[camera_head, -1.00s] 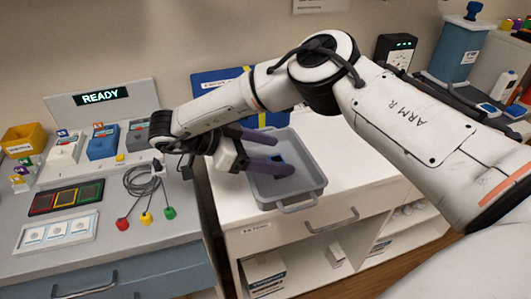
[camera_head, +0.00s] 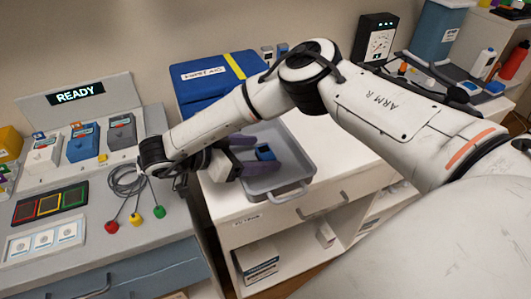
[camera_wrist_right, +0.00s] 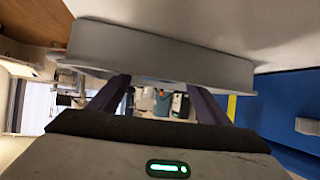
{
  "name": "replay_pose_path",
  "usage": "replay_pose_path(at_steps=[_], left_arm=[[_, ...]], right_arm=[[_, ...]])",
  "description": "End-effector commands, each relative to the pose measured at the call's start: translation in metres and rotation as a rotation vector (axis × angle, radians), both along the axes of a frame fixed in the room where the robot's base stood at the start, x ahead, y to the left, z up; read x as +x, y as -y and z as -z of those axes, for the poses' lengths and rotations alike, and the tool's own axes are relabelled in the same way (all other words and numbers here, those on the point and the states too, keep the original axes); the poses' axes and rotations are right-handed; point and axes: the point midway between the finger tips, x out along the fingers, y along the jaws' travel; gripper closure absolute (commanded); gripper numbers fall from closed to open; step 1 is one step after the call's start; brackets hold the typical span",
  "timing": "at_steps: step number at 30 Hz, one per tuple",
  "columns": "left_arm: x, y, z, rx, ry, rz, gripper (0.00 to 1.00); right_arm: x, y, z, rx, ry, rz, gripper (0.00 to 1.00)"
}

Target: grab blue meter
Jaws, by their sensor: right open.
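A larger blue boxy unit (camera_head: 82,143) stands between a white and a grey one on the left console. My left gripper is out of view.
A blue case with a yellow strap (camera_head: 215,80) stands behind the tray. Cables with red, yellow and green ends (camera_head: 130,185) lie on the console at left. A black gauge box (camera_head: 375,40) and bottles stand at the back right.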

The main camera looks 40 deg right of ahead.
Motion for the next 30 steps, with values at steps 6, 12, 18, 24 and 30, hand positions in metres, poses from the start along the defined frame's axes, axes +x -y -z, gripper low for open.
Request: replay_pose_path(at_steps=[6, 12, 18, 24, 30], left_arm=[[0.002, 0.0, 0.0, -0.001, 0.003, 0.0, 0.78], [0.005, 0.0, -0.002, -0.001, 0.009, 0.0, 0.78], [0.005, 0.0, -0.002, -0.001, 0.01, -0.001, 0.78], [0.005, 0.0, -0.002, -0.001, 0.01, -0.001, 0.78], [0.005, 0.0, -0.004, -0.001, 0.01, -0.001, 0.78]], right_arm=[[0.0, 0.009, 0.006, 0.0, -0.001, -0.003, 0.29], [0.0, 0.008, 0.005, 0.0, 0.0, -0.002, 0.4], [0.0, 0.008, 0.005, -0.001, 0.0, -0.001, 0.72], [0.0, 0.008, 0.005, -0.001, 0.0, -0.001, 0.72], [0.001, 0.008, -0.008, 0.0, 0.004, -0.003, 0.72]])
